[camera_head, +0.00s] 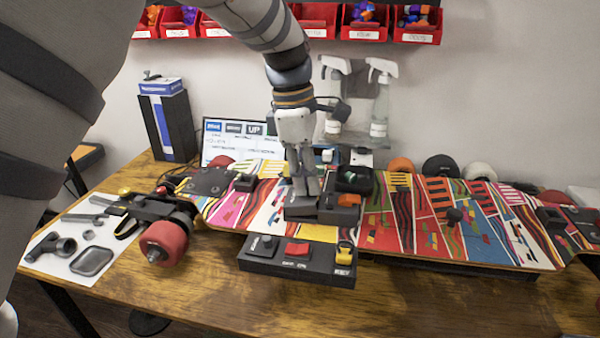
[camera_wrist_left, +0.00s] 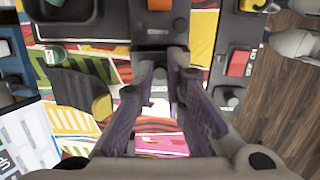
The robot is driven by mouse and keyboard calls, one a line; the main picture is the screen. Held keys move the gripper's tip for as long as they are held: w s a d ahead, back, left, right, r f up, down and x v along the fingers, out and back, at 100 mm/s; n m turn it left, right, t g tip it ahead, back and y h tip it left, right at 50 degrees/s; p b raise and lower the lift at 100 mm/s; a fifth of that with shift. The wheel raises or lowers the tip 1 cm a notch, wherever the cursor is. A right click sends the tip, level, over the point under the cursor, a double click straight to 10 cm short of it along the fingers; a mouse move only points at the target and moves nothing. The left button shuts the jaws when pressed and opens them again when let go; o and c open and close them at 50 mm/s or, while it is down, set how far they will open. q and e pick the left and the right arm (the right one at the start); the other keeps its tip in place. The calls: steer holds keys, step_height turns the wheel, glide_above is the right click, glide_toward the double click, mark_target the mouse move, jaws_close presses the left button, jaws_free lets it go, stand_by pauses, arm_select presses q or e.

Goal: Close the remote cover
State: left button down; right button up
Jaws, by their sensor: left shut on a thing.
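My left gripper (camera_head: 304,192) reaches down onto the colourful skateboard deck, its fingers shut on a dark part at the near edge of a black remote-like unit. The left wrist view shows the two purple-grey fingers (camera_wrist_left: 165,85) close together against that part. The black unit (camera_head: 338,213) lies on the deck beside the fingers and has an orange button (camera_head: 348,200); the button also shows at the top of the wrist view (camera_wrist_left: 160,5). The fingers hide part of the unit, so I cannot tell how its cover sits. My right gripper is not in view.
A black button box (camera_head: 300,266) with red and yellow controls stands in front of the deck. An open black container (camera_head: 354,180) is just behind the unit. A red wheel (camera_head: 166,243) and a tool mat (camera_head: 62,250) are at left. Spray bottles (camera_head: 380,105) stand behind.

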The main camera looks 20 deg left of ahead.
arm_select(q)
steer(key=shift+w+d+f+g+y, duration=0.1)
steer(key=shift+d+f+g+y, duration=0.15)
steer(key=shift+y, duration=0.3)
steer(key=shift+d+f+g+y, duration=0.15)
steer(key=shift+f+y, duration=0.1)
steer(key=shift+y, duration=0.3)
steer(key=c, duration=1.6)
jaws_free()
steer(key=shift+c, duration=0.2)
step_height(320, 180, up, 12)
steer(key=shift+d, duration=0.45)
steer(key=shift+w, duration=0.1)
